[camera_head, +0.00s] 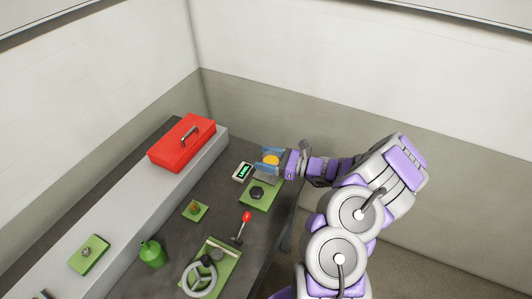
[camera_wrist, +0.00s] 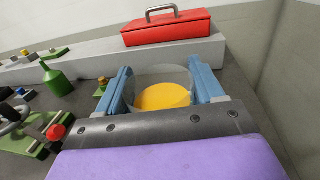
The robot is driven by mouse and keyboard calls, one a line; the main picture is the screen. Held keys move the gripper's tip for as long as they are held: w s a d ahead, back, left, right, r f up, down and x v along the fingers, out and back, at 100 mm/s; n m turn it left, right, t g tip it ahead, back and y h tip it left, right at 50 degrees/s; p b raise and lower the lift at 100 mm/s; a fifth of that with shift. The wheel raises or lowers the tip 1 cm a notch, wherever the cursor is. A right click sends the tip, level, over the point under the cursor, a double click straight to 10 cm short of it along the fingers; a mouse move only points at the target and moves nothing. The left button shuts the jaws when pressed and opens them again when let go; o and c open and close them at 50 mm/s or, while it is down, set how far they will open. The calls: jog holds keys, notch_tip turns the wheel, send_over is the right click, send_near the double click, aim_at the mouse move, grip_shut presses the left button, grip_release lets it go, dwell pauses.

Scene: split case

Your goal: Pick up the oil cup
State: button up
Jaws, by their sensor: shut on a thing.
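The oil cup is a clear cup with yellow oil in it, seen in the wrist view (camera_wrist: 163,95) between the two blue fingers. In the head view its yellow oil (camera_head: 271,161) shows at the end of my arm. My gripper (camera_head: 266,157) is shut on the cup, with one finger against each side, as the wrist view also shows (camera_wrist: 161,84). The cup looks roughly upright. Its lower part is hidden behind the gripper body, and I cannot tell how far it is above the table.
A digital display (camera_head: 243,172) and a green plate with a dark knob (camera_head: 258,194) are close by. A red-knobbed lever (camera_head: 243,226), handwheel (camera_head: 199,280) and green oil can (camera_head: 152,254) stand nearer. A red toolbox (camera_head: 181,143) sits on the grey ledge (camera_head: 126,203). Walls close the back.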

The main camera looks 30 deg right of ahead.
jog(key=s+a+r+p, duration=0.1)
jog(key=s+a, duration=0.3)
jog(key=s, duration=0.7)
jog(key=shift+s+p, duration=0.4)
jog(key=shift+p, duration=0.3)
